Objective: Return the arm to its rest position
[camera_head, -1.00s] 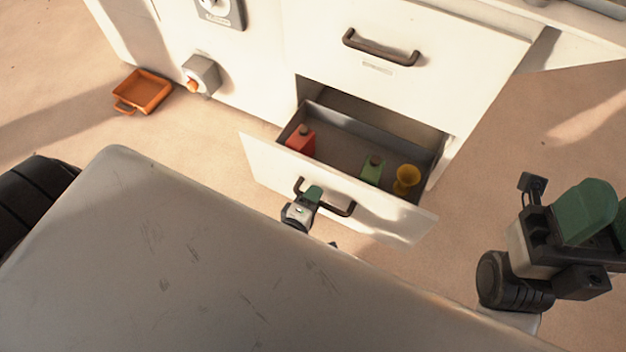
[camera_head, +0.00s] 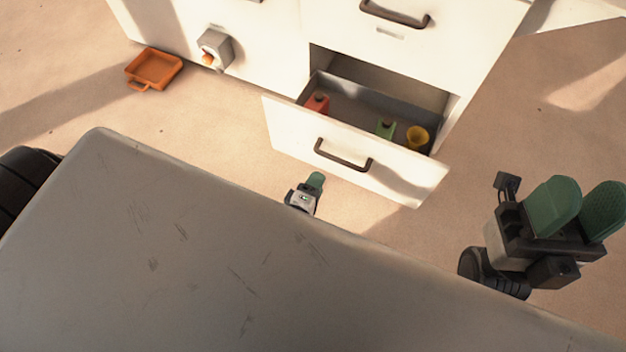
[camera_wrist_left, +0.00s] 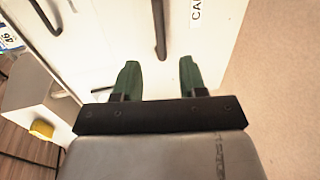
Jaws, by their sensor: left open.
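My left gripper (camera_head: 314,182) is in the middle of the head view, just beyond the edge of my grey body. One green fingertip shows there; the other is hidden. In the left wrist view its two green fingers (camera_wrist_left: 157,80) are apart with nothing between them. It is in front of the open drawer (camera_head: 355,157), clear of the dark drawer handle (camera_head: 342,157). That handle also shows past the fingers in the left wrist view (camera_wrist_left: 159,30). My right gripper (camera_head: 578,210) is at the right of the head view, its green fingers apart and empty.
The drawer holds a red block (camera_head: 317,104), a green block (camera_head: 386,128) and a yellow cup (camera_head: 417,137). An orange tray (camera_head: 153,69) lies on the floor at left. A grey box with an orange knob (camera_head: 208,60) is on the white cabinet. Floor right of the drawer is clear.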

